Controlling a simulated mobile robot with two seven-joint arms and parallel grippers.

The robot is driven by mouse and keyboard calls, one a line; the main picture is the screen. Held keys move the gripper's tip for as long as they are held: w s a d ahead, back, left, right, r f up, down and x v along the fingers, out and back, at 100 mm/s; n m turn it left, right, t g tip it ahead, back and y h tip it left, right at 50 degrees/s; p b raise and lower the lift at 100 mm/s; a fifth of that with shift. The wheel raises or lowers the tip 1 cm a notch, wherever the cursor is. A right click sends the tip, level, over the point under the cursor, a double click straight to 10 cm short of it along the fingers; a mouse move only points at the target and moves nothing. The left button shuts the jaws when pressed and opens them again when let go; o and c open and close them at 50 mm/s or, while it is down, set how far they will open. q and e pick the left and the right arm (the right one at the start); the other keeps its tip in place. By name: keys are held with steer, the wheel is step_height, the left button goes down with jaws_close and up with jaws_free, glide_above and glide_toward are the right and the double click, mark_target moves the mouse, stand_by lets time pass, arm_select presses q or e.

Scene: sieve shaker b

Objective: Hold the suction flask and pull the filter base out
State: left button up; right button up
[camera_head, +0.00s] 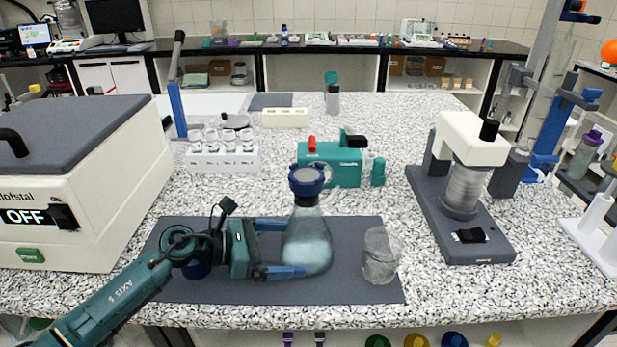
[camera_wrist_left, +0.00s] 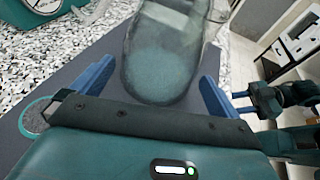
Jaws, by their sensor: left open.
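The suction flask (camera_head: 308,245) is a clear, greenish conical glass on the grey mat; its lower body fills the top middle of the left wrist view (camera_wrist_left: 160,65). The filter base (camera_head: 308,180), a dark blue cup with a grey disc on top, sits upright in the flask's neck. My left gripper (camera_head: 292,247) is open, low beside the flask, with its blue fingers on either side of the glass. In the left wrist view, gaps show between the fingers and the glass. What looks like my right gripper (camera_wrist_left: 268,100) is partly visible at the right of that view.
A clear beaker (camera_head: 381,256) stands right of the flask on the grey mat (camera_head: 210,288). A teal pump (camera_head: 334,163) stands behind it, with a white vial rack (camera_head: 222,160) to the left. A white furnace (camera_head: 75,180) and a grey-based sieve shaker (camera_head: 462,200) flank the mat.

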arm_select(q)
steer(key=shift+b+x, duration=0.55)
steer(key=shift+x, duration=0.65)
steer(key=shift+w+d+f, duration=0.2)
steer(key=shift+d, duration=0.5)
arm_select(e)
steer(key=shift+w+a+r, duration=0.2)
steer(key=shift+w+a, duration=0.15)
steer(key=shift+w, duration=0.05)
arm_select(q)
steer(key=shift+c, duration=0.2)
